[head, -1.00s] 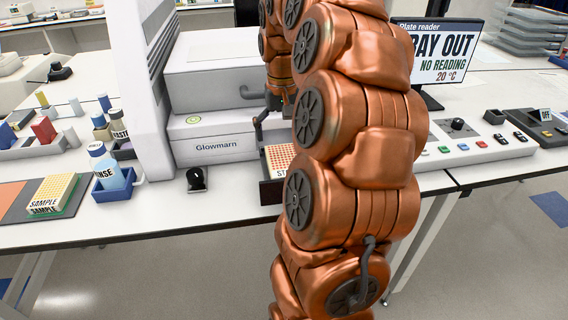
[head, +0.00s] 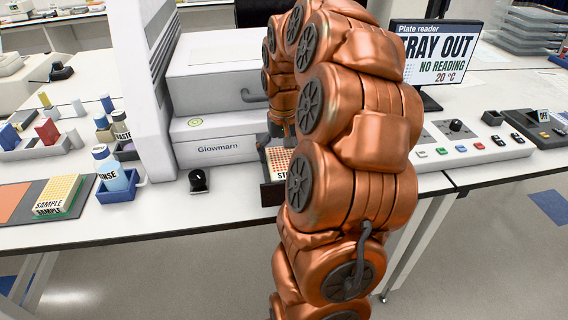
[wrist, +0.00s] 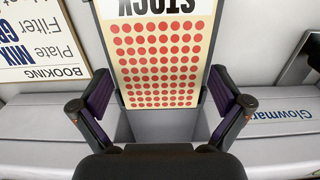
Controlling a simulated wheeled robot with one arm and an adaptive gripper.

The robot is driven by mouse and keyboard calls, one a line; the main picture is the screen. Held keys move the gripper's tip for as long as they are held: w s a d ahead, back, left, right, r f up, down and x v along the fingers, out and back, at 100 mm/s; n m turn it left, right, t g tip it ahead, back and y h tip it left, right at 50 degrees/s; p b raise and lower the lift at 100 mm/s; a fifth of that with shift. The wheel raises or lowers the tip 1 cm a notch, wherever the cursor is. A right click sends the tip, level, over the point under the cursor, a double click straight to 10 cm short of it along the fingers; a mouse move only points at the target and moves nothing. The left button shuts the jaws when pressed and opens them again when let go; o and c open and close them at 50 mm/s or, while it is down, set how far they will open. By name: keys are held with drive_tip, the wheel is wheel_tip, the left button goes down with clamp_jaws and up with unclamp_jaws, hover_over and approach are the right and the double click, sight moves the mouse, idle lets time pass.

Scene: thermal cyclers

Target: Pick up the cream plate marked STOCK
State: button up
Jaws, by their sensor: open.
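The cream plate marked STOCK (head: 281,158), with rows of red dots, sits in the dark pulled-out tray (head: 271,194) at the front of the Glowmarn machine. My arm hides its right part in the head view. In the wrist view the plate (wrist: 165,60) fills the upper middle, its lettering upside down. My gripper (wrist: 160,94) is open, with one dark purple-padded finger by each side edge of the plate. Gaps show between the pads and the plate's edges, and nothing is held. In the head view the fingers are hidden behind or blurred near the tray.
The Glowmarn machine (head: 215,145) stands behind the tray, with a tall pale housing to its left. A SAMPLE plate (head: 58,194) and a RINSE bottle (head: 112,172) stand further left. A screen (head: 437,55) reads TRAY OUT. A booking sign (wrist: 40,45) is beside the plate.

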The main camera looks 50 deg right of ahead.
drive_tip(key=c, duration=1)
drive_tip(key=shift+o, duration=0.2)
